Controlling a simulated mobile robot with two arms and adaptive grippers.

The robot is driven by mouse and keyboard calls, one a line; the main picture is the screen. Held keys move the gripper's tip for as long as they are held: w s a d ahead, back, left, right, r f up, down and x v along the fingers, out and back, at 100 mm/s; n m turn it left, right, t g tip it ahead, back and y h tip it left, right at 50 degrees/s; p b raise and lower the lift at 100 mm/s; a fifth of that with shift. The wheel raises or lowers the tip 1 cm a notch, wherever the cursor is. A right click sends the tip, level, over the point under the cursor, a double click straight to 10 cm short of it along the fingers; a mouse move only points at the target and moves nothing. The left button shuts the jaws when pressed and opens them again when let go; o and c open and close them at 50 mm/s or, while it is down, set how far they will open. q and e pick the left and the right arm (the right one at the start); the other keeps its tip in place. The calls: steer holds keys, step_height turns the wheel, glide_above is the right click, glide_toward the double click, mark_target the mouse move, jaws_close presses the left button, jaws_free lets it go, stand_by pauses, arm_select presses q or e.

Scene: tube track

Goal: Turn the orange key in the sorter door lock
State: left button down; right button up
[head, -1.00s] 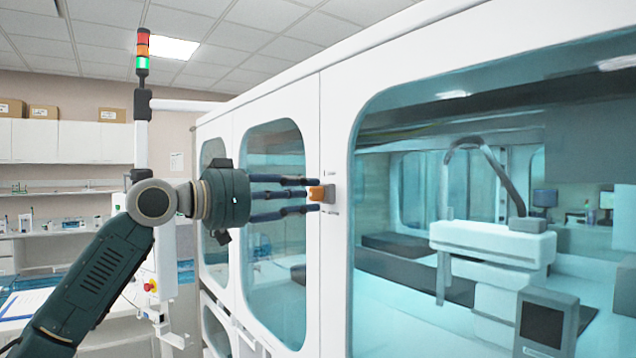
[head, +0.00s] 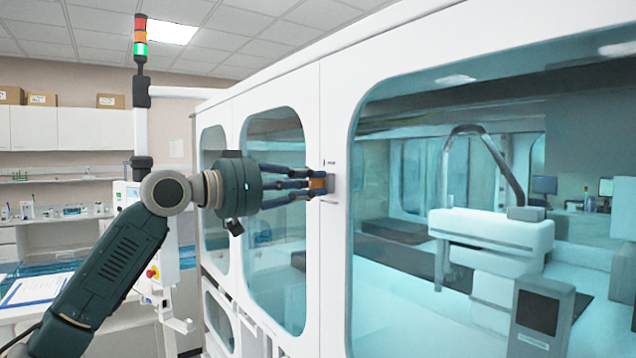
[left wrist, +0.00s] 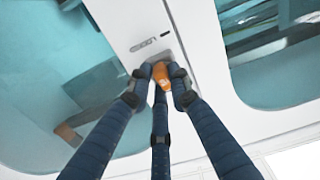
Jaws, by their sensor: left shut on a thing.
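The orange key (head: 317,184) sits in the grey lock (head: 329,184) on the white door frame of the sorter, between two glass panels. My left gripper (head: 312,184) comes in from the left and is shut on the key, its dark blue fingers around it. In the left wrist view the key (left wrist: 160,75) shows between the fingertips, against the grey lock plate (left wrist: 152,58). That view is rolled, with the frame tilted. The fingers hide part of the key. My right gripper is not in view.
The sorter's large glass panel (head: 400,290) fills the right, with white equipment (head: 492,230) behind it. A signal tower (head: 141,40) with red, orange and green lamps stands at the left. A control panel with a red button (head: 152,272) is behind my arm.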

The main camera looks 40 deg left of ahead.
arm_select(q)
steer(key=shift+a+r+n, duration=0.15)
steer(key=shift+r+n, duration=0.05)
steer(key=shift+n, duration=0.8)
steer(key=shift+n, duration=0.8)
steer(key=shift+r+n, duration=0.1)
steer(key=shift+n, duration=0.6)
